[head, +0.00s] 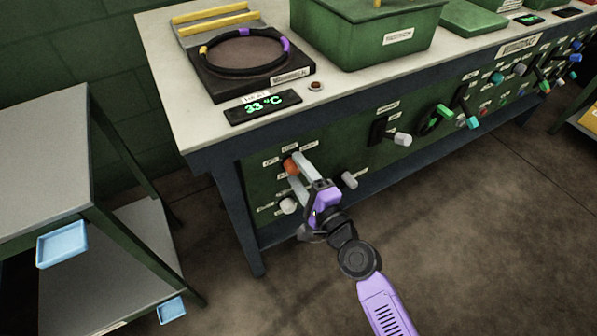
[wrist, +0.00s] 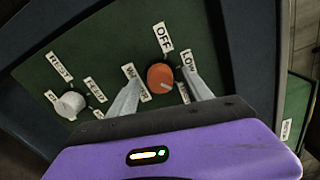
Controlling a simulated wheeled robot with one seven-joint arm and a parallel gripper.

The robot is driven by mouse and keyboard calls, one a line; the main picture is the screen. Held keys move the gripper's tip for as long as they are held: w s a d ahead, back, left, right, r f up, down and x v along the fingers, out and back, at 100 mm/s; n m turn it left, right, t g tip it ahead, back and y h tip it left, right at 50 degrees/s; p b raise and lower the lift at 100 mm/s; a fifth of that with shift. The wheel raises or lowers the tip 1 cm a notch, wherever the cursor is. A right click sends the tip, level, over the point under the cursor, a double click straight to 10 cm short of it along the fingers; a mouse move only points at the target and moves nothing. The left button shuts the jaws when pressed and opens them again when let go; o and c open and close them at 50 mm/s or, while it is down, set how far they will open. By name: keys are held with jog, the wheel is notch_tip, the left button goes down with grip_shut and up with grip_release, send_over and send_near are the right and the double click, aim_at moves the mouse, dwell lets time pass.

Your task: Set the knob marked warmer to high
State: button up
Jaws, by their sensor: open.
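An orange knob (head: 290,166) sits on the green front panel of the bench. In the wrist view the orange knob (wrist: 159,75) has OFF (wrist: 163,37) above it and LOW (wrist: 189,60) at its upper right. A label starting with W (wrist: 128,71) at its left is partly covered by a finger. Another label at its lower right is mostly hidden. A short pale mark shows low on the knob's face. My gripper (wrist: 162,76) is open, one pale finger on each side of the knob; I cannot tell whether they touch it.
A white knob (wrist: 70,104) with its own labels is at the left in the wrist view. A grey knob (head: 349,180) and more controls run rightward along the panel. Above are a display (head: 262,107) reading 33 °C and a heater plate with a ring. A shelf unit (head: 45,150) stands left.

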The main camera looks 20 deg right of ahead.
jog(key=s+b, duration=0.1)
jog(key=s, duration=0.6)
jog(key=shift+s+d, duration=0.25)
jog(key=shift+s, duration=0.05)
jog(key=shift+d, duration=0.1)
dwell(0.5)
